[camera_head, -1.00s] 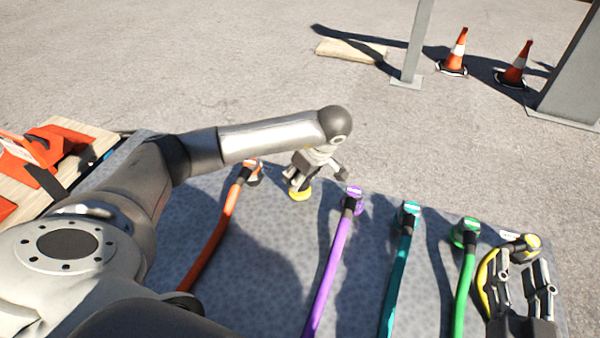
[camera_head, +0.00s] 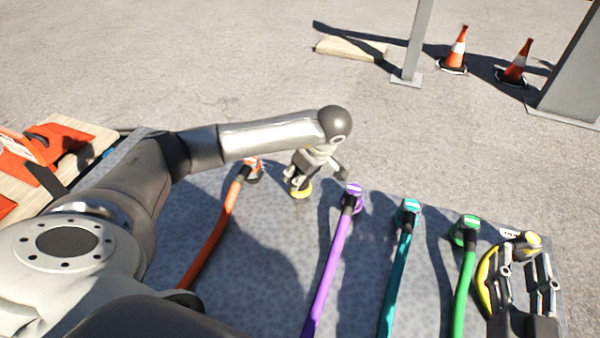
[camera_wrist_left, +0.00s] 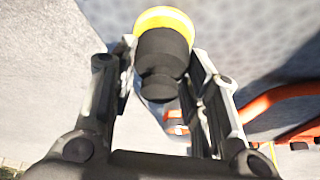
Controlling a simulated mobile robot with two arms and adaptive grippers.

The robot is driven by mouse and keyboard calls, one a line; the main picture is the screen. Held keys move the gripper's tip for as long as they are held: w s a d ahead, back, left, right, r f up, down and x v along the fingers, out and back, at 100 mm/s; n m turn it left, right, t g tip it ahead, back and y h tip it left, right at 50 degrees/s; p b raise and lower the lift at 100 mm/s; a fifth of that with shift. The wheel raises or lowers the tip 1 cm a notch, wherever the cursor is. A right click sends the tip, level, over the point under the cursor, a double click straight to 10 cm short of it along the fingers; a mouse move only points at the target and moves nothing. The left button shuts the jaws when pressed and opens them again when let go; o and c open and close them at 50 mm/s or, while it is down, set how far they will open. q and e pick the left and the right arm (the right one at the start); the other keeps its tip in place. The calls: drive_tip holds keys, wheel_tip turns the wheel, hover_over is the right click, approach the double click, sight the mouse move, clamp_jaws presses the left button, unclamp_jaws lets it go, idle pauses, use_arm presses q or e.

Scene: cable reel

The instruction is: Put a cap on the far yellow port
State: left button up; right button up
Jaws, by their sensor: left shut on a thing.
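A black piece with a yellow round end (camera_wrist_left: 163,54) sits between the fingers of my left gripper (camera_wrist_left: 165,75), which is shut on it. In the head view, its yellow end (camera_head: 300,192) shows below my left gripper (camera_head: 303,170), by the far edge of the grey mat. I cannot tell whether it touches the mat or whether it is the cap or the port. My right gripper (camera_head: 527,252) is at the right end, fingers apart, beside a yellow cable (camera_head: 484,279). A yellow connector end (camera_head: 533,240) shows at its fingertips.
The grey patterned mat (camera_head: 262,285) carries orange (camera_head: 213,240), purple (camera_head: 330,265), teal (camera_head: 396,275) and green (camera_head: 462,290) cables. A wooden board with orange parts (camera_head: 60,145) is at left. Posts and two traffic cones (camera_head: 457,50) stand far behind.

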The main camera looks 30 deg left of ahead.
drive_tip(key=shift+d+f, duration=0.1)
drive_tip(key=shift+f, duration=0.3)
use_arm(q)
drive_tip(key=shift+f, duration=0.3)
use_arm(e)
drive_tip(key=shift+r+y, duration=0.3)
drive_tip(key=shift+r, duration=0.4)
use_arm(q)
drive_tip(key=o, duration=1.1)
drive_tip(key=shift+r, duration=0.2)
drive_tip(key=v, duration=1.1)
drive_tip(key=shift+r, duration=0.35)
